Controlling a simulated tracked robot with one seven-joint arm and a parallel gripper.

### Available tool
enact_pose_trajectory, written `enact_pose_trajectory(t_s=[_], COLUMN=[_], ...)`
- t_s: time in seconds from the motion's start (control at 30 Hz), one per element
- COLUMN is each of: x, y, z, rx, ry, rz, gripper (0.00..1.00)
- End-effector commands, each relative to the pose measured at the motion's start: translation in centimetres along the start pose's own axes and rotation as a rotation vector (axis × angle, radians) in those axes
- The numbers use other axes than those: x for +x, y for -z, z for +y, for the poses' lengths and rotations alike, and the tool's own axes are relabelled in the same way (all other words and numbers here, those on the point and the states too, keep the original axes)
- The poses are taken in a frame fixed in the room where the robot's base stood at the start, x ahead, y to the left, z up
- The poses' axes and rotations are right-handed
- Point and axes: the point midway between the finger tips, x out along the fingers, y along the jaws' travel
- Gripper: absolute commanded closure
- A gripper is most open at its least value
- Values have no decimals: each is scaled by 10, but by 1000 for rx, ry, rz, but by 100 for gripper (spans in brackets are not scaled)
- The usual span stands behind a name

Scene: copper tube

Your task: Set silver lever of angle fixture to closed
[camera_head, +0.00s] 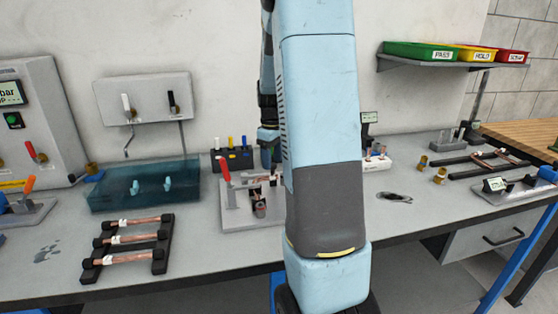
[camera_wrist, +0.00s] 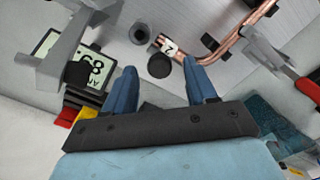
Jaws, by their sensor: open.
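The angle fixture (camera_head: 238,215) is a grey plate on the bench, partly hidden behind my arm in the head view. Its red lever (camera_head: 224,170) stands upright on the left; it also shows at the right edge of the wrist view (camera_wrist: 307,89). A bent copper tube (camera_wrist: 238,42) with a tag marked 2 lies on the plate. A silver-grey metal lever clamp (camera_wrist: 72,42) shows at the upper left of the wrist view, beside a digital display (camera_wrist: 92,66). Whether it is open or closed I cannot tell. My gripper (camera_wrist: 160,76) is open and empty, over the fixture.
A rack with copper tubes (camera_head: 130,240) and a teal tank (camera_head: 142,187) stand to the left. A holder with coloured handles (camera_head: 232,158) is behind the fixture. Brass fittings (camera_head: 438,176) lie to the right. Coloured bins (camera_head: 455,53) sit on a shelf.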

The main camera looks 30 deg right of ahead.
Motion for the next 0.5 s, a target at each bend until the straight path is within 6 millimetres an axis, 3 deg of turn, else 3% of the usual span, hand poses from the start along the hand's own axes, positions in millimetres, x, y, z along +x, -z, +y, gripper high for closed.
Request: enact_pose_trajectory(t_s=[0.5], x=[-97], y=[-2], z=[-1], rx=[-1], ry=[-1], rz=[2], gripper=[44])
